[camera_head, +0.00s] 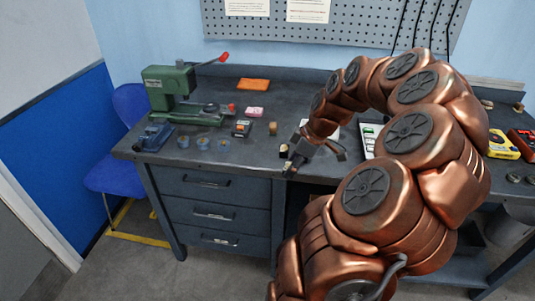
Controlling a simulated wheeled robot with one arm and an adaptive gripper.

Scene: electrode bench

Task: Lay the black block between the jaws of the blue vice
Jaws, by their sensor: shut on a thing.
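The blue vice (153,136) stands at the left front corner of the dark bench top. My gripper (291,163) is low over the front edge of the bench, near the middle, well to the right of the vice. It is shut on a small dark thing at its tips, which looks like the black block (288,168). The block is small here and partly merges with the dark fingers, so its exact tilt cannot be told. The gap between the vice jaws is too small to see clearly.
A green press (168,92) with a red-tipped lever stands behind the vice. Several small round blue items (203,142), a small dark device (241,128) and a brown cylinder (273,128) lie between vice and gripper. An orange cloth (253,84) lies farther back.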

